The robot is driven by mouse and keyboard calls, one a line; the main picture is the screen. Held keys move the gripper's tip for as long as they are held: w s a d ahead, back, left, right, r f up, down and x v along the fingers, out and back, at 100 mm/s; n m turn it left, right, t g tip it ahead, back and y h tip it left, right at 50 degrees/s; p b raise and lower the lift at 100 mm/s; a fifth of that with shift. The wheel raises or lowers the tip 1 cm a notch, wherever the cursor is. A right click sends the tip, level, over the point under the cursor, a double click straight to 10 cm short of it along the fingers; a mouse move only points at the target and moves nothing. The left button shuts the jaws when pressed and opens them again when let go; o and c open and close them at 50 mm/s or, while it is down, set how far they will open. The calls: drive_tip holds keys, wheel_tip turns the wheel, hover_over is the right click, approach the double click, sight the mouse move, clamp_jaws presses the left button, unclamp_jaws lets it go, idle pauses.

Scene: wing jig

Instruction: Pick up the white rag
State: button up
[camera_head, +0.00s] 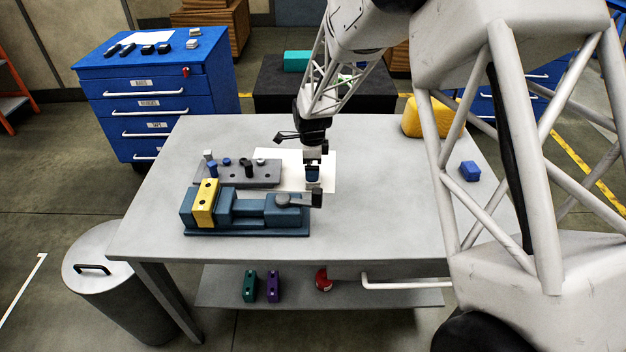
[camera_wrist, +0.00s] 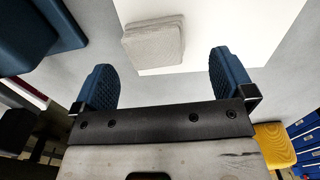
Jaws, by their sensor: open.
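The white rag (camera_wrist: 154,40) is a folded, pale grey-white square pad. In the wrist view it lies on a white sheet (camera_wrist: 215,30) on the table, at the upper middle. My gripper (camera_wrist: 162,76) has its two blue ridged fingers spread wide, with nothing between them. The rag shows beyond the fingertips, a little left of the middle of the gap. In the head view my gripper (camera_head: 312,172) hangs pointing down over the white sheet (camera_head: 325,160), and the rag is hard to make out there.
A blue vise with a yellow block (camera_head: 205,203) stands left of my gripper, close by. Behind it is a grey peg block (camera_head: 235,176). A yellow object (camera_head: 427,120) and a blue cube (camera_head: 469,171) sit at the right. The table's (camera_head: 360,235) front middle is clear.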

drive_tip(key=shift+s+d+f, duration=0.1)
drive_tip(key=shift+s+f, duration=0.05)
drive_tip(key=shift+f, duration=1.15)
drive_tip(key=shift+s+f, duration=0.1)
drive_tip(key=shift+f, duration=1.2)
drive_tip(key=c, duration=0.9)
